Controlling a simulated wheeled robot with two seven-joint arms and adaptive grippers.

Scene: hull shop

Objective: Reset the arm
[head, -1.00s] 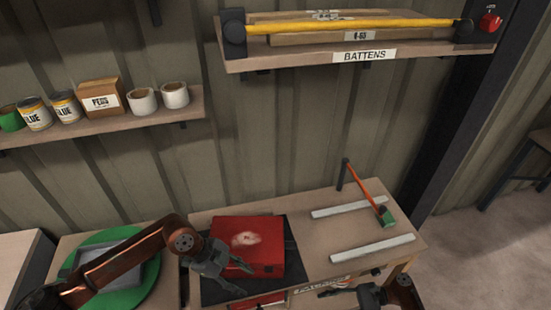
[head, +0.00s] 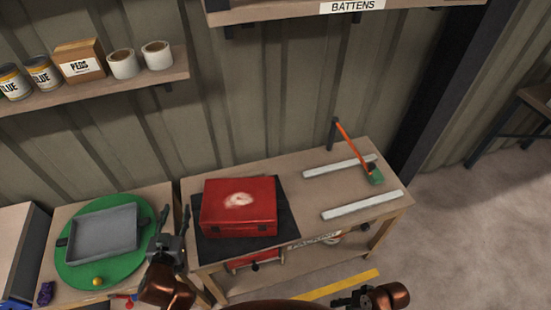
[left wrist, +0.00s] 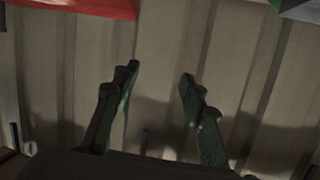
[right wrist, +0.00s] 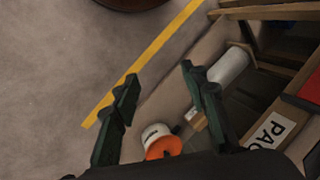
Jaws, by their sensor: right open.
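My left gripper (head: 173,220) is raised in front of the gap between the green disc and the red case, fingers pointing up. In the left wrist view its fingers (left wrist: 160,75) are apart with nothing between them. My right gripper (head: 342,301) is low at the bottom edge of the head view, in front of the workbench. In the right wrist view its fingers (right wrist: 160,75) are apart and empty, above the floor and the bench's lower shelf. Neither gripper touches anything that I can see.
A red case (head: 238,206) lies on a black mat (head: 284,232) on the workbench (head: 300,218). A grey tray (head: 101,232) sits on a green disc (head: 75,275) at left.

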